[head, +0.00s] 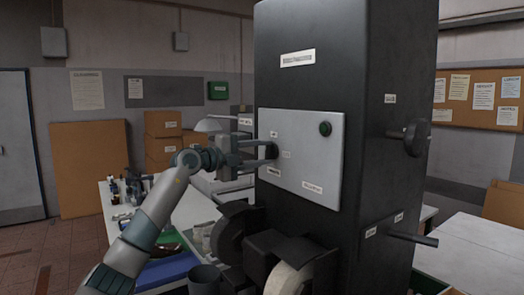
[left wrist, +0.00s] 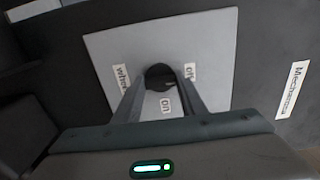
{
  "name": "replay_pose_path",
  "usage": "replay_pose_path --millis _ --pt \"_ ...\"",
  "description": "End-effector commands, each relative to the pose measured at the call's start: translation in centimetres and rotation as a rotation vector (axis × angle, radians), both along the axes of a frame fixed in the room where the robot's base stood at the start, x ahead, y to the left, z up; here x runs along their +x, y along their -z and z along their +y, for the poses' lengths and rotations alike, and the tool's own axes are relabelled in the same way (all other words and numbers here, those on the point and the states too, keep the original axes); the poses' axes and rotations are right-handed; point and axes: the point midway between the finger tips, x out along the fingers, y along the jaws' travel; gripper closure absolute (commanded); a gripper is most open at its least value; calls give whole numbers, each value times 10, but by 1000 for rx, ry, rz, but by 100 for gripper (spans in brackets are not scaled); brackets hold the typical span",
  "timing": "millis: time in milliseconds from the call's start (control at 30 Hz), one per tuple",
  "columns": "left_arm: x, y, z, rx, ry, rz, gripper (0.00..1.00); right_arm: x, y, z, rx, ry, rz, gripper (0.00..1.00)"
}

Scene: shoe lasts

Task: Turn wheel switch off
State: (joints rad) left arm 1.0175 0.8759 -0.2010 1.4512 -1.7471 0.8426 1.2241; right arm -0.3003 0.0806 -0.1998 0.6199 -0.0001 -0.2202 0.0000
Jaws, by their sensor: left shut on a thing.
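The wheel switch is a small dark round knob (left wrist: 160,75) on the light grey panel (head: 305,155) of a tall black machine. In the left wrist view the labels "on" (left wrist: 166,104) and "off" (left wrist: 190,71) stand beside the knob, with a label that seems to read "wheel" (left wrist: 122,78). My left gripper (head: 268,152) reaches the panel's left part from the left. Its two fingers are shut on the knob, one on each side. The fingers partly hide the knob, so its pointing direction is not clear. My right gripper is not in view.
Grinding wheels with dark guards (head: 275,250) stick out below the panel. A black handwheel (head: 417,137) and a rod (head: 412,237) jut from the machine's right side. A cluttered white table (head: 190,215) stands at left.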

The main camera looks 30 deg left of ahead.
Motion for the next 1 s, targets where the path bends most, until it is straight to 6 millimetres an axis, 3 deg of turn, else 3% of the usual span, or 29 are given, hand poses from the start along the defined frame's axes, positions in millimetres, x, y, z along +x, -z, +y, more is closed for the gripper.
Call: replay_pose_path --millis 533,567,633,1000 --pt "0 0 1 -37 -2 15 85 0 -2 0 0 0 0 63" --pt "0 0 1 -37 -2 15 60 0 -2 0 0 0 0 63" --pt "0 0 1 -37 -2 15 44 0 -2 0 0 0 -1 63" --pt "-1 1 1 -35 -1 15 44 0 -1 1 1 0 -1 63"
